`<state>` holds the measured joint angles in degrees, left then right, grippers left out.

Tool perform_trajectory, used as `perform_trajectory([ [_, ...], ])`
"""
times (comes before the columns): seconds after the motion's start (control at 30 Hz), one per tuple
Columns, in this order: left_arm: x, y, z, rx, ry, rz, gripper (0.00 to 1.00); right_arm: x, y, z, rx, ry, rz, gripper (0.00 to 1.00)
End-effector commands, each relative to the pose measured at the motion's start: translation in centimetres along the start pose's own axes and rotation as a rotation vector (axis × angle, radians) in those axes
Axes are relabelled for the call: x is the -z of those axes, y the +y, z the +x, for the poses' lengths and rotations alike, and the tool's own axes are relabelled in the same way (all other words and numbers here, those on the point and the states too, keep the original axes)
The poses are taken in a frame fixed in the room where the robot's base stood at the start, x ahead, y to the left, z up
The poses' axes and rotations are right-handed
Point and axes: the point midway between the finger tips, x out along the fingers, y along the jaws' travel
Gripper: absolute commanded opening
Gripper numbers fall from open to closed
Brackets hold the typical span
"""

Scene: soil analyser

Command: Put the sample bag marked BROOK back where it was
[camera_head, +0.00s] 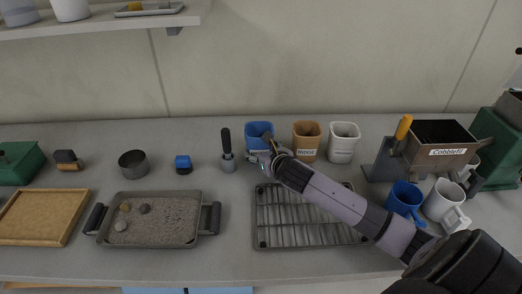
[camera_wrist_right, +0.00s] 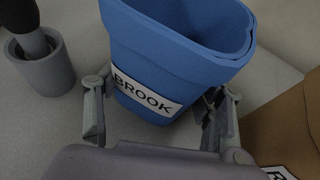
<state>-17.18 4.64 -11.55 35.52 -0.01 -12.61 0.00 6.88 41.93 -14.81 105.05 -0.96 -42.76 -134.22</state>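The blue sample bag marked BROOK (camera_wrist_right: 165,55) stands open-topped between the fingers of my right gripper (camera_wrist_right: 160,112). In the head view the bag (camera_head: 259,130) is at the left end of a row at the back of the counter, and my gripper (camera_head: 263,158) is at its front right. One finger is on each side of the bag, close to its walls beside the white label. Whether both fingers press on it is not clear. The bag's base is mostly hidden. My left gripper is not in view.
A tan bag (camera_head: 306,137) and a white bag (camera_head: 343,140) stand just right of the blue one. A small tool in a grey holder (camera_head: 228,162) stands left. A wire rack (camera_head: 285,237) lies in front, under my arm. Blue (camera_head: 405,199) and white mugs stand right.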

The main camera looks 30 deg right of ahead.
Motion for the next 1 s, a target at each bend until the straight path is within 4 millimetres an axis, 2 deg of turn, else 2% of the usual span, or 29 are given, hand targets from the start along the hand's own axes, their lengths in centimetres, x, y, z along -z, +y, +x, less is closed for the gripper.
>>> perform_trajectory([
  [0.2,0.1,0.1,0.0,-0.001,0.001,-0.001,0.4,0.0,0.0,0.0,0.0,0.0,0.0,0.79],
  [0.57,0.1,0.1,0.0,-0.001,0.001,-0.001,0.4,-0.3,0.0,-0.2,0.0,0.0,0.0,0.79],
  [0.77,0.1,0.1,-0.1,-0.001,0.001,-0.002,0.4,-0.2,0.0,-3.1,-0.001,0.001,-0.006,0.79],
  [1.0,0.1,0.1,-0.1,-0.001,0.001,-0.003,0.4,-0.2,0.0,-8.3,-0.001,0.001,-0.006,0.79],
])
